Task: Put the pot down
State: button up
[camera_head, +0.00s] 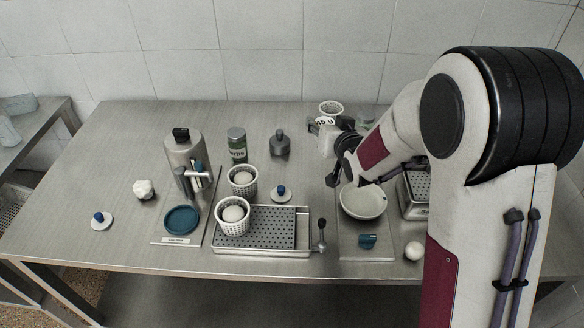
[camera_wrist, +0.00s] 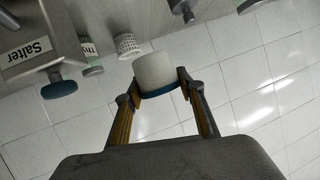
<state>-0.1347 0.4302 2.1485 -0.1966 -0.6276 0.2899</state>
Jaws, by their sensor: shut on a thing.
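My gripper (camera_wrist: 160,88) is shut on a pale, rounded pot (camera_wrist: 154,70) with a blue band at one end. The pot sits between the two fingertips in the wrist view. That view appears upside down, with wall tiles filling much of it. In the head view my gripper (camera_head: 342,164) is at the back right of the table, partly covered by my arm. I cannot clearly make out the held pot there.
A white bowl (camera_head: 362,203) stands on a grey board at right. A perforated tray (camera_head: 262,229), white baskets (camera_head: 243,180) with pale round things, a jar (camera_head: 237,144) and a steel machine (camera_head: 184,150) stand to the left. A white ball (camera_head: 413,252) lies at the front right.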

jog(key=shift+w+a+f, duration=0.45)
jog(key=shift+a+f, duration=0.15)
jog(key=shift+f, duration=0.1)
jog(key=shift+w+a+f, duration=0.4)
jog(key=shift+a+f, duration=0.15)
jog(key=shift+f, duration=0.1)
jog(key=shift+f, duration=0.1)
send_over(313, 169)
jog(key=shift+w+f, duration=0.2)
jog(key=shift+f, duration=2.85)
jog(key=shift+f, duration=1.9)
jog(key=shift+f, duration=0.1)
jog(key=o, duration=1.1)
jog(key=shift+s, duration=0.1)
